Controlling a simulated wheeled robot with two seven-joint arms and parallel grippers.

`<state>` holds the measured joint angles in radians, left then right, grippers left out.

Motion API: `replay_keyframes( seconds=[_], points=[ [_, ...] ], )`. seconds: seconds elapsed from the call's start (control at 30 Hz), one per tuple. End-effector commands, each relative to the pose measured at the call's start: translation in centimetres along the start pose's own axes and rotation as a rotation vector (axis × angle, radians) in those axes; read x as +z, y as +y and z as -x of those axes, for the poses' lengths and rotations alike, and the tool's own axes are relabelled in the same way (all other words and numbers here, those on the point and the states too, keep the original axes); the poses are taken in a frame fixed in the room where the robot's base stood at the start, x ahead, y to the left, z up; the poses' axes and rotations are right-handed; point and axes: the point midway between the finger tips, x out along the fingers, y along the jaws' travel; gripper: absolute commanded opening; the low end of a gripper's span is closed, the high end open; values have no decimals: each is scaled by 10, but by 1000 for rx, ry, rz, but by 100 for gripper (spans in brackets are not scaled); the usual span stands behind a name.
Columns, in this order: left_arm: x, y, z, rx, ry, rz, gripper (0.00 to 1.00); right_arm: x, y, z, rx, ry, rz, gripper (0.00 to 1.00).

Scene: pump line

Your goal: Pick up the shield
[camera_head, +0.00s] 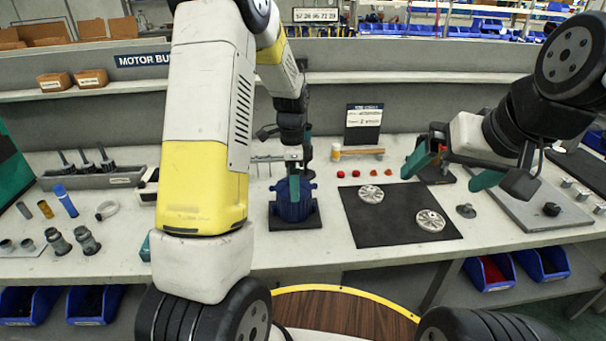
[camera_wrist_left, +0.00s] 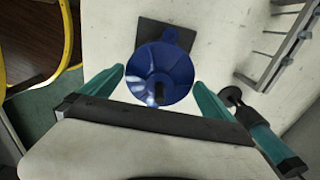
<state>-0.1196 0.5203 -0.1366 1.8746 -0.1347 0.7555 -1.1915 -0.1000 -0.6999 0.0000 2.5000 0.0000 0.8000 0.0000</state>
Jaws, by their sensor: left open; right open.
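A blue rounded part (camera_head: 291,205) stands on a black square pad (camera_head: 312,219) near the middle of the bench. I cannot tell for sure whether this blue part is the shield. In the left wrist view the blue part (camera_wrist_left: 176,72) looks like a round, funnel-shaped face with a dark stub at its centre. My left gripper (camera_wrist_left: 160,77) is open above it, with one teal finger on each side and nothing held. In the head view my left arm hides part of the bench. My right gripper (camera_head: 440,178) is open and empty above the bench, right of the black mat.
A black mat (camera_head: 385,228) holds two metal discs (camera_head: 371,194) (camera_head: 430,220). Small red parts (camera_head: 365,188) lie behind it. A metal rack (camera_wrist_left: 285,45) stands close to the blue part. Pipe fittings (camera_head: 87,240) and a blue cylinder (camera_head: 65,199) are at the left.

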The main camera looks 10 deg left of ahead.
Motion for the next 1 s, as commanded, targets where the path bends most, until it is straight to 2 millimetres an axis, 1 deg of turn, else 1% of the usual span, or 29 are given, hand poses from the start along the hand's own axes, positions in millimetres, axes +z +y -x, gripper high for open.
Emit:
replay_keyframes(
  seconds=[0.17, 0.2, 0.27, 0.4, 0.63, 0.73, 0.87, 1.0],
  points=[
    [0, 0, -1, -1, 0, 0, 100, 0, 0, 0, 0, 0, 0, 100],
    [0, 0, 0, -1, 0, 0, 98, 0, 0, 0, 0, 0, 0, 100],
    [0, 0, 0, -1, 0, 0, 86, 0, 0, 0, 0, 0, 0, 100],
    [0, 0, 0, -1, 0, 0, 59, 0, 0, 0, 0, 0, 0, 100],
    [0, 0, 1, -2, 1, 0, 58, 0, 0, 0, 0, 0, 0, 100],
    [-1, -1, 9, -3, 2, 0, 58, 0, 0, 0, 0, 0, 0, 100],
    [-1, -2, 32, -6, 3, 0, 58, 0, 0, 0, 0, 0, 0, 100],
    [0, -1, 61, -6, 2, 0, 58, 0, 0, 0, 0, 0, 0, 100]
  ],
)
